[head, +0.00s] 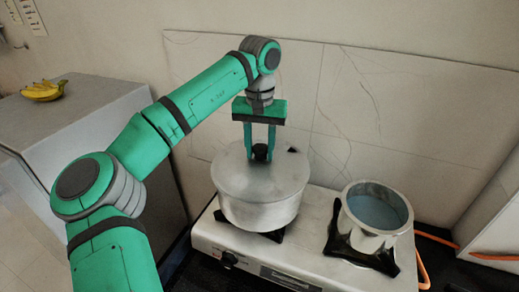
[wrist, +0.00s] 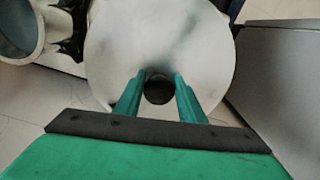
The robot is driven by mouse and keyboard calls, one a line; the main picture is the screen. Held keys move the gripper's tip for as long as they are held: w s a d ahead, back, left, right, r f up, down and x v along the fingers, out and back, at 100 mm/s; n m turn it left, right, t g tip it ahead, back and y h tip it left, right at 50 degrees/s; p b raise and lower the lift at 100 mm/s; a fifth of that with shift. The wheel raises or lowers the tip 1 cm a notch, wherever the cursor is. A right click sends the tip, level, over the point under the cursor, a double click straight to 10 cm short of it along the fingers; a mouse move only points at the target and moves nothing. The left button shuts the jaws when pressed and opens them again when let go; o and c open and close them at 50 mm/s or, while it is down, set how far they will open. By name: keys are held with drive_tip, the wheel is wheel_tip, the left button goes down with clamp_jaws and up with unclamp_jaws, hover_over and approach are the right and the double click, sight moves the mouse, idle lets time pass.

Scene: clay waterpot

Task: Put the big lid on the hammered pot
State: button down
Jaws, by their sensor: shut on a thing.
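The hammered pot (head: 258,212) stands on the left burner of the stove in the head view. The big lid (head: 236,176), a flat grey disc with a black knob (head: 260,152), lies over the pot's mouth and covers it. It looks about level; whether it rests fully on the rim I cannot tell. My gripper (head: 260,156) points down from above with its two green fingers shut on the knob. In the wrist view the lid (wrist: 160,38) fills the middle, with the knob (wrist: 158,90) between the fingertips.
A smaller open pot (head: 372,214) stands on the right burner of the stove (head: 215,232). An orange hose (head: 436,238) runs at the right. A grey cabinet (head: 90,120) with bananas (head: 44,90) on top is at the left. A tiled wall stands close behind.

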drive_tip(key=c, duration=1.1)
unclamp_jaws()
drive_tip(key=shift+s+f, duration=0.1)
drive_tip(key=shift+f, duration=0.25)
drive_tip(key=shift+r, duration=0.25)
wheel_tip(320, 180, up, 10)
drive_tip(key=shift+a+r, duration=0.1)
drive_tip(key=shift+r, duration=0.2)
